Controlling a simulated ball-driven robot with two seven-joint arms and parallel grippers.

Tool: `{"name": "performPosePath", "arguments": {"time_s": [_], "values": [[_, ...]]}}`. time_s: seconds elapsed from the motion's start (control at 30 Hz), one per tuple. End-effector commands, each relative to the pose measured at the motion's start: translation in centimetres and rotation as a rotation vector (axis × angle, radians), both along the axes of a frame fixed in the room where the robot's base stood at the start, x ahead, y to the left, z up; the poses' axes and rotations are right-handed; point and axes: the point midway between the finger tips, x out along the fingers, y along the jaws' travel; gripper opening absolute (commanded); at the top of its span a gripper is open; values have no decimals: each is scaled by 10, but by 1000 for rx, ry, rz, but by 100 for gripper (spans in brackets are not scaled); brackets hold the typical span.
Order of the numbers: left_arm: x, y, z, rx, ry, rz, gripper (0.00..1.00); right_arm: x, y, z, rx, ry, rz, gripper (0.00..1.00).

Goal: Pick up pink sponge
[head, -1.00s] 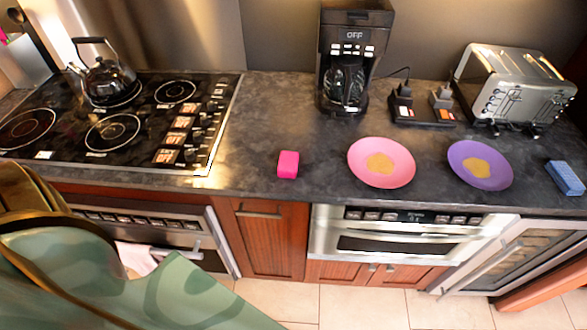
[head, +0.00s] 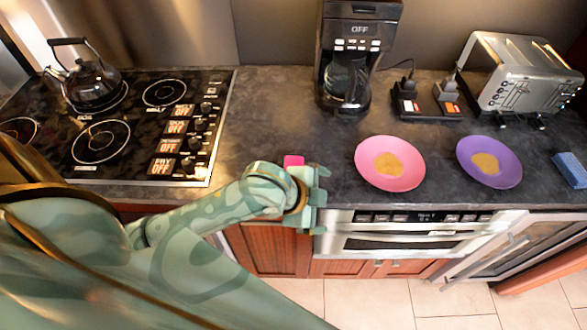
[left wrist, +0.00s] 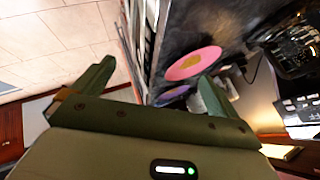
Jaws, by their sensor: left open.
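The pink sponge (head: 293,160) is on the dark countertop, left of the pink plate, in the head view. Only its far part shows; my left arm hides the rest. My left gripper (head: 318,198) is at the counter's front edge, just nearer than the sponge, with its fingers toward the right. In the left wrist view, the fingers of my left gripper (left wrist: 157,72) are spread wide with nothing held between them. I do not see the sponge in that view. My right gripper is in no view.
A pink plate (head: 369,175) and a purple plate (head: 508,172) hold flat tan food, right of my left gripper. A blue sponge (head: 571,170) lies farther right. A coffee maker (head: 340,75), toaster (head: 515,75) and stove with kettle (head: 92,85) stand behind and left.

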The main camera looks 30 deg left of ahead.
Motion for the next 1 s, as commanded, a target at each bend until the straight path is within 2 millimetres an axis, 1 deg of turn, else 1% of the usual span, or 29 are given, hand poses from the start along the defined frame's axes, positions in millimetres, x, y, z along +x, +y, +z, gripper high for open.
{"name": "performPosePath", "arguments": {"time_s": [0.03,0.1,0.17,0.23,0.27,0.3,0.37,0.4,0.43,0.5,0.6,0.67,0.77,1.0], "values": [[8,-3,0,7,15,-64,98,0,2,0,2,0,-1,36],[14,-4,-4,12,63,-148,98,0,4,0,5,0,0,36],[21,3,-6,23,118,-206,98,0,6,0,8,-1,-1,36],[31,26,-7,40,201,-240,98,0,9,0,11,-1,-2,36],[35,40,-6,44,240,-239,98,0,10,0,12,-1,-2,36],[42,62,-2,45,292,-223,98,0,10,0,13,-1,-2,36],[50,96,8,32,361,-173,98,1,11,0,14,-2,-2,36],[55,116,17,13,396,-133,98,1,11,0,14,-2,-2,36],[58,131,23,-2,417,-100,98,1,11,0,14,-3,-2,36],[63,158,38,-44,452,-31,98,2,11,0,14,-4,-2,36],[67,181,52,-94,475,39,98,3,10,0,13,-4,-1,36],[68,188,54,-112,483,62,98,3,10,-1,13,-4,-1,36],[71,186,43,-124,488,73,98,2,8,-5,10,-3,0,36],[82,165,-13,-124,489,70,98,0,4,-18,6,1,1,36]]}}
